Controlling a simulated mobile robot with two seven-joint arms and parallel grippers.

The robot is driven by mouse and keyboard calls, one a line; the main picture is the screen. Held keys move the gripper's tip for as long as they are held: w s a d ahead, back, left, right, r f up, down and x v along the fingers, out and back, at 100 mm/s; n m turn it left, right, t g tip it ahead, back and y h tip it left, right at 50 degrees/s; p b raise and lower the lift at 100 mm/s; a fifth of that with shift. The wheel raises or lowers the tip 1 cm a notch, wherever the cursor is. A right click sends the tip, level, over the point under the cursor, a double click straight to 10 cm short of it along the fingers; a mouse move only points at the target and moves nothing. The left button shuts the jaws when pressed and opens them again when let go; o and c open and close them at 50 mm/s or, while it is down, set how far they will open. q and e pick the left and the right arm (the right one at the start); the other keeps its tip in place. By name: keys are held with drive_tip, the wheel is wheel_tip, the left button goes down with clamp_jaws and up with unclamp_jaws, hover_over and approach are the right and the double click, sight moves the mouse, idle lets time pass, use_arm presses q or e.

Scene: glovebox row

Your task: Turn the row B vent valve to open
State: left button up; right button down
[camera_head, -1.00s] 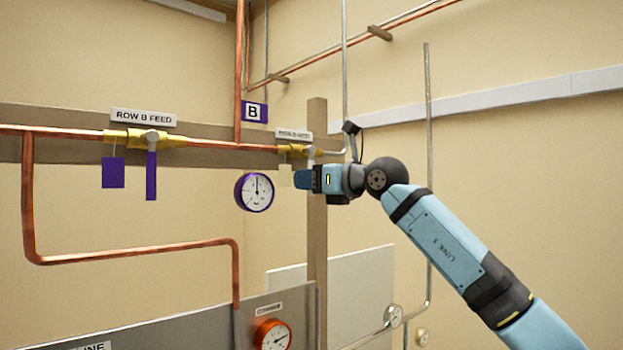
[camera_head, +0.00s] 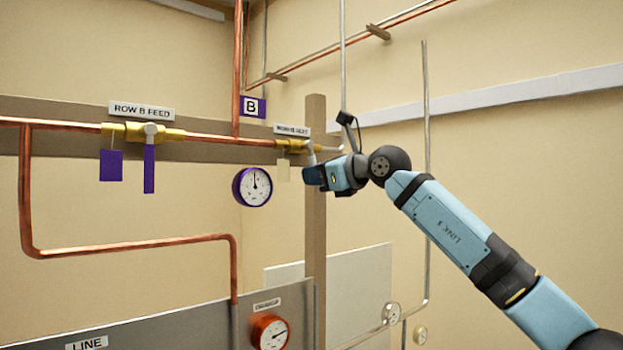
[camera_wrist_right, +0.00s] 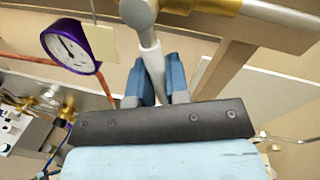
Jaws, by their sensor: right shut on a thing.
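The row B vent valve (camera_head: 291,146) is a small brass valve on the copper pipe, under a white label (camera_head: 292,130) that is hard to read. Its pale lever (camera_wrist_right: 152,65) hangs down, tilted a little to the right in the head view. My right gripper (camera_wrist_right: 160,85) is shut on the lever, with a blue finger on each side of it in the right wrist view. In the head view my right gripper (camera_head: 313,176) covers the lever's lower end. A pale tag (camera_wrist_right: 101,42) hangs beside the valve. My left gripper is not in view.
The ROW B FEED valve (camera_head: 150,133) with its purple lever (camera_head: 149,168) is to the left. A purple-rimmed gauge (camera_head: 252,187) hangs left of my right gripper. A wooden post (camera_head: 316,240) stands behind the gripper. Open space lies to its right.

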drive_tip(key=n, duration=0.1)
drive_tip(key=d+n, duration=0.1)
drive_tip(key=shift+w+r+n+h, duration=0.3)
drive_tip(key=shift+w+r, duration=0.05)
drive_tip(key=shift+w, duration=0.05)
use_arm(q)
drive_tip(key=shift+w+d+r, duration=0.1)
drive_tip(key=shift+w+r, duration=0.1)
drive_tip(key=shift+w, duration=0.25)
use_arm(e)
drive_tip(key=shift+w+d+r+n, duration=0.15)
drive_tip(key=shift+d+n, duration=0.1)
drive_tip(key=shift+n, duration=0.25)
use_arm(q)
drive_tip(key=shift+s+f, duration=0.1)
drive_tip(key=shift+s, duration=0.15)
use_arm(e)
drive_tip(key=c, duration=1.1)
unclamp_jaws()
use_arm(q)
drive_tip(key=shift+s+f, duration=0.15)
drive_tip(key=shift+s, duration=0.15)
